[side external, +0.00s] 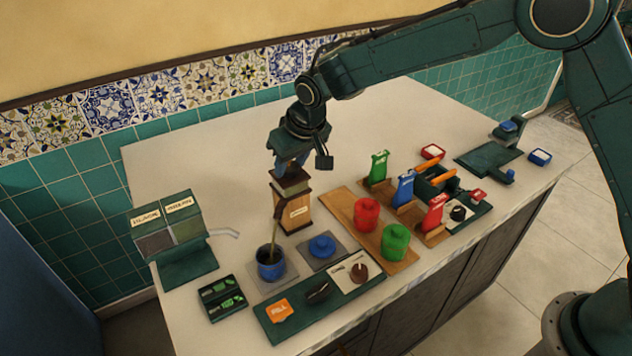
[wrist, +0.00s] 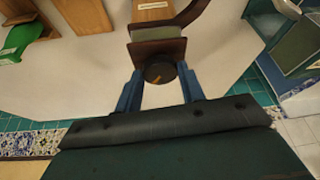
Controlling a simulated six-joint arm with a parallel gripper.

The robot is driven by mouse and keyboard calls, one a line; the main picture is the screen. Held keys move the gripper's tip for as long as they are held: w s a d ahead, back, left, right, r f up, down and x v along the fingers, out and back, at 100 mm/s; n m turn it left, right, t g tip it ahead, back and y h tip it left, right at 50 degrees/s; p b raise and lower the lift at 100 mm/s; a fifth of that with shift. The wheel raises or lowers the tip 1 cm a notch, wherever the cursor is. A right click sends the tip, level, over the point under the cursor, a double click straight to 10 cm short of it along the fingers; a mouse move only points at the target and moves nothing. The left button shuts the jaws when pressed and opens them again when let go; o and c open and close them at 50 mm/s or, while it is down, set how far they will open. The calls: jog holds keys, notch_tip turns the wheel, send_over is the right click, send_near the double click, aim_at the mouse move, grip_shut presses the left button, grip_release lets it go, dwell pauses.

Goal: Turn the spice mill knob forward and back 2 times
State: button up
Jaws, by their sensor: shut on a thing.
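The spice mill (side external: 297,213) stands upright on the white counter, a wooden box with a dark top and a pale label. My gripper (side external: 291,162) points down at its top from above. In the wrist view the mill's dark round knob (wrist: 159,72), with a small orange mark, sits between the two blue fingers of my gripper (wrist: 160,88). The fingers are shut on the knob, one on each side. In the side view the knob is hidden by my gripper.
A blue lidded pot (side external: 322,246), a red jar (side external: 366,214) and a green jar (side external: 395,241) stand nearby. A two-part dispenser (side external: 170,240) is at left. The counter behind the mill is clear.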

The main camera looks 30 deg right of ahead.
jog(key=m, duration=0.2)
jog(key=m+h, duration=0.2)
jog(key=m, duration=0.1)
jog(key=shift+a+m, duration=0.3)
jog(key=shift+w+a+m+g+h, duration=0.1)
jog(key=shift+m+g+h, duration=0.45)
jog(key=shift+m, duration=1.35)
jog(key=o, duration=1)
jog(key=shift+r+h, duration=0.15)
jog(key=shift+h, duration=0.1)
jog(key=v, duration=1.3)
jog(key=shift+r, duration=0.25)
